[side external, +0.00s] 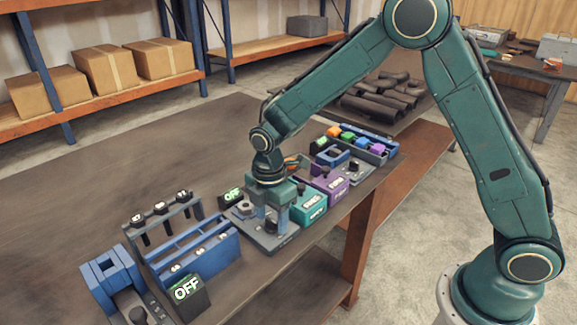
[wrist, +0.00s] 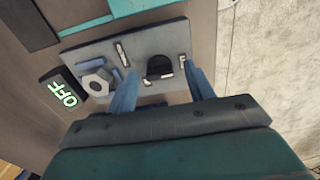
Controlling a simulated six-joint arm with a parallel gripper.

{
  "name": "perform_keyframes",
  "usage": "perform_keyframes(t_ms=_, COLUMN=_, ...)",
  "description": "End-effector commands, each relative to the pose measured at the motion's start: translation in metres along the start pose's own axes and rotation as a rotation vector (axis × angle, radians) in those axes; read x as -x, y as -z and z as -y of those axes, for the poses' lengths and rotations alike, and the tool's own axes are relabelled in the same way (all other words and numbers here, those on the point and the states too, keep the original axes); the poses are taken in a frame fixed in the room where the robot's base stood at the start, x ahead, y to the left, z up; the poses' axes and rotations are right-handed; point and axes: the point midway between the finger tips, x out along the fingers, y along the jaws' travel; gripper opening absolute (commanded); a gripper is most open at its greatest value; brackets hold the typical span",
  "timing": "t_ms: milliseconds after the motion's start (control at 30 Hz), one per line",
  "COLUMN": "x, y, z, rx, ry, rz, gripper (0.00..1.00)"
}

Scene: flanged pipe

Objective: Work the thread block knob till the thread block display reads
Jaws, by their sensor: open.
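The thread block is a grey plate (wrist: 140,38) with a grey hex nut (wrist: 97,82) on a blue mount. Its black knob (wrist: 159,66) sits between my fingertips in the wrist view, with a gap on each side. The thread block display (wrist: 63,92) is a dark box beside the nut; it reads OFF in green, upside down in the wrist view. It also shows in the side view (side external: 231,197). My gripper (side external: 270,218) points down over the plate, open, its two blue fingers (wrist: 160,80) straddling the knob. I cannot tell the fingertips' exact height.
A blue rack (side external: 190,258) and another display reading OFF (side external: 187,288) stand at the left. A teal block (side external: 312,206), a purple block (side external: 330,185) and a tray of coloured pieces (side external: 355,143) line the bench to the right. The bench top (side external: 110,180) behind is clear.

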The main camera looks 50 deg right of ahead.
Motion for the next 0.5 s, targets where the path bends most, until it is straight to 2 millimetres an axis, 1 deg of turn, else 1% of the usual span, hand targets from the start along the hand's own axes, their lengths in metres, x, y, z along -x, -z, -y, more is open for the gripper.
perform_keyframes(t_ms=200, x=-0.0001, y=0.0, z=0.0001, rx=0.0, ry=0.0, rz=0.0, gripper=0.53)
perform_keyframes(t_ms=433, x=0.0001, y=0.0, z=0.0001, rx=0.0, ry=0.0, rz=0.0, gripper=0.08)
perform_keyframes(t_ms=500, x=0.0002, y=0.0, z=0.0001, rx=0.0, ry=0.0, rz=0.0, gripper=0.08)
